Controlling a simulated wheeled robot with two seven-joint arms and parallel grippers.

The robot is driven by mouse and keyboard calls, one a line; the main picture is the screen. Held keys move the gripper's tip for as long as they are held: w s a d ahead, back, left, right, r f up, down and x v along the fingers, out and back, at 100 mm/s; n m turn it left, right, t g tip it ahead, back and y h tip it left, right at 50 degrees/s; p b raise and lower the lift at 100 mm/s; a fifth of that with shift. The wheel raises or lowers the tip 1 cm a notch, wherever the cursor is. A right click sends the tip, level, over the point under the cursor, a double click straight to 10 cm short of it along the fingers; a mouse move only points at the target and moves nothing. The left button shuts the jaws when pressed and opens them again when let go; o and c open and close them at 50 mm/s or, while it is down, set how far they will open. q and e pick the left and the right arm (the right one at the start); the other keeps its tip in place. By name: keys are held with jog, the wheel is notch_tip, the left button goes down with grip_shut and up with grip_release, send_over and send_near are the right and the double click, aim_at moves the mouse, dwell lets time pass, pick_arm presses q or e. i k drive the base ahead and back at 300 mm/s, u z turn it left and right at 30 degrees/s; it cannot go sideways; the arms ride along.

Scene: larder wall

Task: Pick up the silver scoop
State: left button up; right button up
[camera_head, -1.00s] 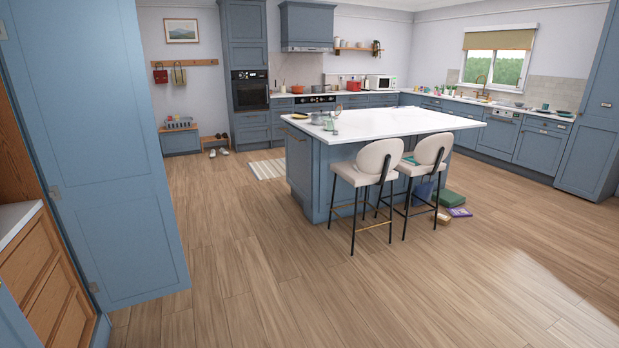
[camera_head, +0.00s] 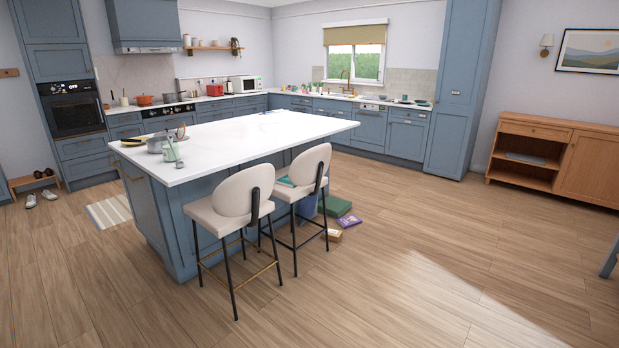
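I cannot make out a silver scoop in the head view. The kitchen island (camera_head: 240,141) stands left of the middle with a white top. On its near left end are a grey pot (camera_head: 156,144) and a pale green item (camera_head: 171,153), too small to tell in detail. Neither of my grippers is in view.
Two cream stools (camera_head: 232,206) stand at the island's near side. A green box (camera_head: 335,206) and a purple box (camera_head: 349,221) lie on the floor beside them. A wooden sideboard (camera_head: 570,156) stands at the right wall. The floor (camera_head: 430,250) in front and right is clear.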

aim_at(174, 152)
jog(key=u, duration=0.05)
jog(key=i, duration=1.7)
jog(key=u, duration=1.1)
jog(key=i, duration=1.1)
jog(key=u, duration=0.85)
